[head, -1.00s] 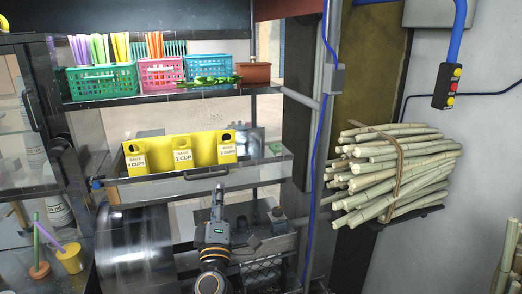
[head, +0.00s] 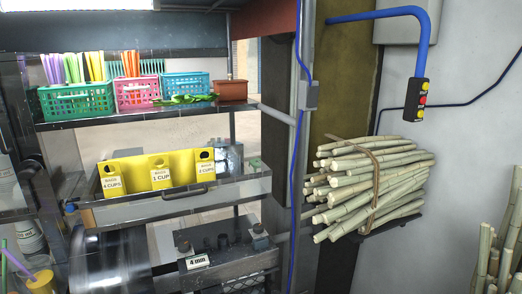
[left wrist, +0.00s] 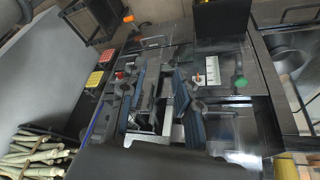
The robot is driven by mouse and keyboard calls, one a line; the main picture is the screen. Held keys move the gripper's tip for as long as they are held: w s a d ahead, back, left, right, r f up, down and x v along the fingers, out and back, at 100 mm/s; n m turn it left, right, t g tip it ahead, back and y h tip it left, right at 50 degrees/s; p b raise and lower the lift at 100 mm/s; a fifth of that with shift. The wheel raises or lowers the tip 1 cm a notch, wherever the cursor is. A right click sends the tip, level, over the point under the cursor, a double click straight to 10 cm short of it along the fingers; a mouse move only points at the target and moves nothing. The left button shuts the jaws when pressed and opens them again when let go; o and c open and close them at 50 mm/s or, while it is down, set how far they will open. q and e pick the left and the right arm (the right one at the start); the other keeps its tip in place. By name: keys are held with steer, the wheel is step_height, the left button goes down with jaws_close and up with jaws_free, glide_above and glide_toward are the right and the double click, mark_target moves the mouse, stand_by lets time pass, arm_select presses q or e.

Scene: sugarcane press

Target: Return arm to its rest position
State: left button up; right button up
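My left gripper (left wrist: 160,98) shows in the left wrist view, with its two dark blue-grey fingers apart and nothing visible between them. Behind the fingers are dark metal machine surfaces and a white label. No gripper or arm of mine shows clearly in the head view now. My right gripper is not in view.
A bundle of sugarcane (head: 375,185) sits on a wall shelf; stalks also show in the left wrist view (left wrist: 35,150). Yellow cup-tag holders (head: 135,172) stand below coloured baskets (head: 75,100). A button box (head: 416,99) hangs from a blue pipe (head: 385,14).

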arm_select(q)
steer(key=s+a+f+g+y+b, duration=0.1)
steer(key=s+f+b, duration=0.15)
steer(key=f, duration=1.35)
steer(key=s+a+f+g+b, duration=0.1)
steer(key=s+f+g, duration=0.15)
steer(key=f, duration=1.45)
steer(key=s+a+f+b, duration=0.2)
steer(key=s+a+f, duration=0.1)
steer(key=s+f, duration=1.2)
steer(key=shift+s+f, duration=0.3)
steer(key=shift+s, duration=0.3)
